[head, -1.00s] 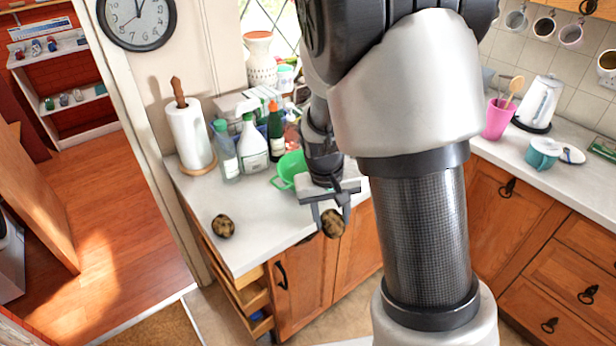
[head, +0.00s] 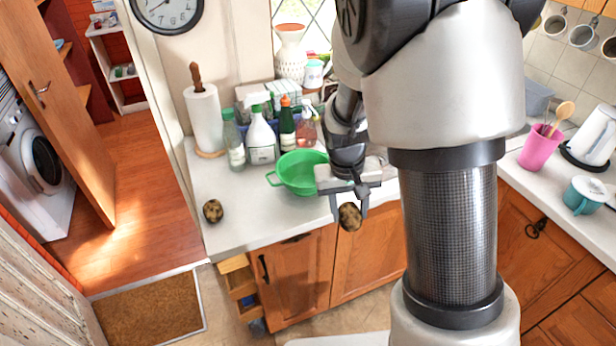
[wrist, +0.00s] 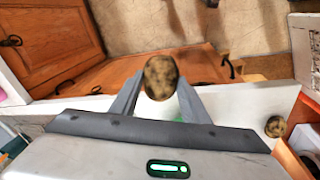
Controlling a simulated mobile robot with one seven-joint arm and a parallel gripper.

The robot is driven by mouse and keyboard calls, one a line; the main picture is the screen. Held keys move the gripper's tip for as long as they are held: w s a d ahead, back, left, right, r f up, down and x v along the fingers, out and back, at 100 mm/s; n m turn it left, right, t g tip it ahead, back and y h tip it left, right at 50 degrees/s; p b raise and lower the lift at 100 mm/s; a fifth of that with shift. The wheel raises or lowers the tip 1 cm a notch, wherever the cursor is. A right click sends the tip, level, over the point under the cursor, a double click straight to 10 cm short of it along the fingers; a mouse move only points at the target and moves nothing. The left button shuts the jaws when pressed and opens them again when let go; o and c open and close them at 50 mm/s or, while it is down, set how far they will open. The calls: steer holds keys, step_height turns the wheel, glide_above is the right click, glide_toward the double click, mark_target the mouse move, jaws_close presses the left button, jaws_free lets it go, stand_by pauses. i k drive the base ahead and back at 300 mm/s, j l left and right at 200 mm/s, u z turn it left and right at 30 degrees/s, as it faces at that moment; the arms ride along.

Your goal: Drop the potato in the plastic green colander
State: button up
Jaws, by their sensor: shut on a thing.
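My gripper (head: 349,208) is shut on a brown speckled potato (head: 350,217), which hangs just past the counter's front edge in the head view. In the wrist view the same potato (wrist: 161,77) sits between the fingertips of my gripper (wrist: 160,88). The green colander (head: 299,173) stands upright on the white counter, just left of my gripper and farther back. Its right side is close to my gripper in the picture. A second potato (head: 212,211) lies on the counter at the left; it also shows in the wrist view (wrist: 275,126).
Several bottles, among them a white spray bottle (head: 261,138), stand behind the colander. A paper towel roll (head: 204,120) stands at the back left. The white counter (head: 240,222) is clear between the second potato and the colander. A pink cup (head: 541,147) is at the right.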

mark_target(309, 185)
steer(key=i+l+u, duration=0.6)
steer(key=i, duration=0.2)
